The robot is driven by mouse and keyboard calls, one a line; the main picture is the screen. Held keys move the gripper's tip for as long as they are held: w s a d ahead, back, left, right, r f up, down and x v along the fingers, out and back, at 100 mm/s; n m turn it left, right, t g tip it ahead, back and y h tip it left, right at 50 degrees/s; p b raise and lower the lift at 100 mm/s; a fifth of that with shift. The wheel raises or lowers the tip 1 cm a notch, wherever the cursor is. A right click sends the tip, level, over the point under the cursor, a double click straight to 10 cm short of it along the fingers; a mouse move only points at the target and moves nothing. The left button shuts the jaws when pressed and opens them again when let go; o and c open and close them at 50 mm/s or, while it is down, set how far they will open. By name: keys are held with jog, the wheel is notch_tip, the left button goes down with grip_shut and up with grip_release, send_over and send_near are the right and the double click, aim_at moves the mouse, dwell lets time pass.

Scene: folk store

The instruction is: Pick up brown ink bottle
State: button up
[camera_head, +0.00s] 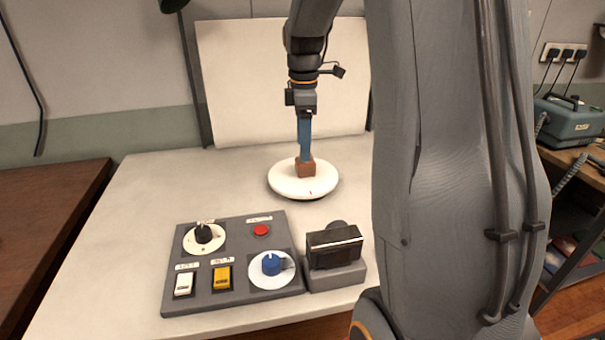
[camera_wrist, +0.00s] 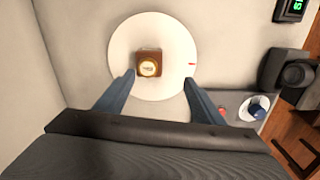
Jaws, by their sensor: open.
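The brown ink bottle (camera_head: 305,168) is a small square block-like thing standing on a round white plate (camera_head: 283,185). In the wrist view the bottle (camera_wrist: 149,54) shows a pale round top with a small label, near the middle of the plate (camera_wrist: 135,90). My gripper (camera_head: 305,157) points down above the plate, its blue fingers at the bottle in the head view. In the wrist view my gripper (camera_wrist: 158,78) has its fingers spread wide, with the bottle a little beyond the gap between the tips. I cannot tell whether a finger touches it.
A grey control panel (camera_head: 240,230) with knobs and buttons sits at the table's front. A small dark display box (camera_head: 335,250) stands right of it. A large white board (camera_head: 235,70) leans behind the plate. The white table (camera_head: 150,190) is clear to the left.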

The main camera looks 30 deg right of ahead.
aim_at(307, 170)
jog(key=shift+w+d+n, duration=0.6)
jog(key=shift+d, duration=0.25)
jog(key=shift+d+f, duration=0.1)
jog(key=shift+f, duration=0.2)
jog(key=shift+w+f+p, duration=0.2)
jog(key=shift+f+p, duration=0.2)
jog(key=shift+f, duration=1.35)
jog(key=shift+w+f+p, duration=0.15)
jog(key=shift+f+p, duration=0.2)
jog(key=shift+f, duration=1.4)
jog(key=c, duration=1.2)
